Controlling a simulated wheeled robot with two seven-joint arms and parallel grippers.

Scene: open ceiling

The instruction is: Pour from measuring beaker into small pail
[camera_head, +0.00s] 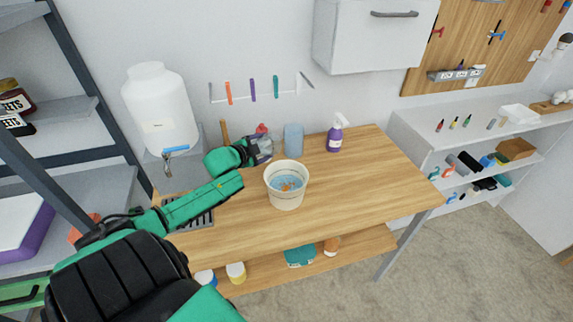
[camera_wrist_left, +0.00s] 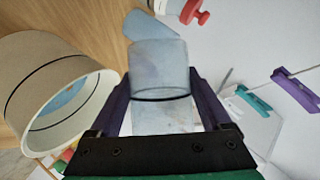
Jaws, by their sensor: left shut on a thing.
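The small pail (camera_head: 272,190) is white, stands upright on the wooden table and holds blue liquid with something orange in it. It also shows at the left of the left wrist view (camera_wrist_left: 30,80), its mouth partly facing the camera. My left gripper (camera_head: 262,150) is behind and left of the pail, above the table. It is shut on the clear measuring beaker (camera_wrist_left: 160,70), which sits between the two purple fingers in the left wrist view. In the head view the hand partly hides the beaker, and I cannot tell its exact tilt or contents. My right gripper is out of view.
A blue cylinder (camera_head: 293,138) and a purple spray bottle (camera_head: 335,137) stand at the table's back. A large white jug (camera_head: 160,105) with a tap is on the left. The table's right part (camera_head: 370,180) is clear. A wall cabinet (camera_head: 370,35) hangs above.

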